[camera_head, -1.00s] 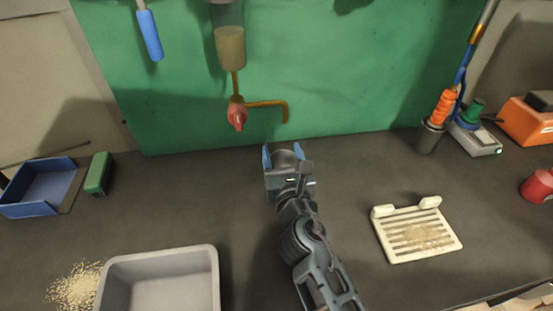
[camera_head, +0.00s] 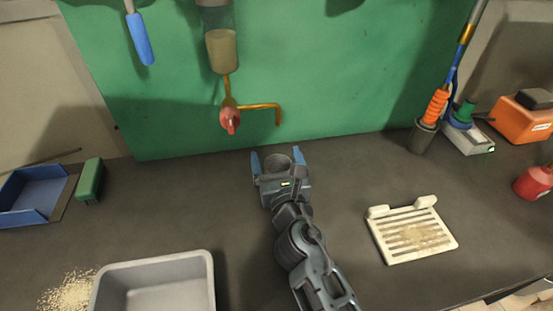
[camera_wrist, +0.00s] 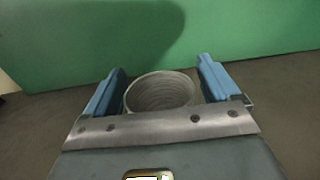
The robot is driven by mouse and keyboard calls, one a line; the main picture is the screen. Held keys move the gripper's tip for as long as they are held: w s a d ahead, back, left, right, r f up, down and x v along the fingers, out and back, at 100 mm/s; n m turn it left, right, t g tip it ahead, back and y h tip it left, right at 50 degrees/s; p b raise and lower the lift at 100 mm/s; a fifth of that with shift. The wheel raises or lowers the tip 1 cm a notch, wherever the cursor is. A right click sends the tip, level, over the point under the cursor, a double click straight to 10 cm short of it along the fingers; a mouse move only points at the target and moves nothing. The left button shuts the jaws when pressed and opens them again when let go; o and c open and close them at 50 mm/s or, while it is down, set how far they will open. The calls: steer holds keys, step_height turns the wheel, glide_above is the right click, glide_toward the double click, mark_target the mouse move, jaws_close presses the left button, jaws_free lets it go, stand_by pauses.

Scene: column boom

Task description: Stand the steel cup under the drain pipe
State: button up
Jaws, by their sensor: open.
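The steel cup (camera_head: 277,162) stands upright on the dark bench, close to the green back wall. It also shows in the wrist view (camera_wrist: 160,92), where I look down into its ribbed, empty-looking inside. My gripper (camera_head: 278,158) is open, with one blue finger on each side of the cup; a gap shows between the cup and the right finger in the wrist view (camera_wrist: 165,82). The drain pipe (camera_head: 262,106) is a brass tube with a red valve (camera_head: 231,119); its end bends downward above the cup area. The gripper body hides the cup's lower part.
A grey bin (camera_head: 158,262) stands at the front left beside spilled grains (camera_head: 68,291). A white slotted tray (camera_head: 411,228) lies on the right. A blue tray (camera_head: 32,190) and green block (camera_head: 90,180) are at the left. Bench around the gripper is clear.

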steer(key=v, duration=1.2)
steer(key=shift+c, duration=0.3)
stand_by(1.9)
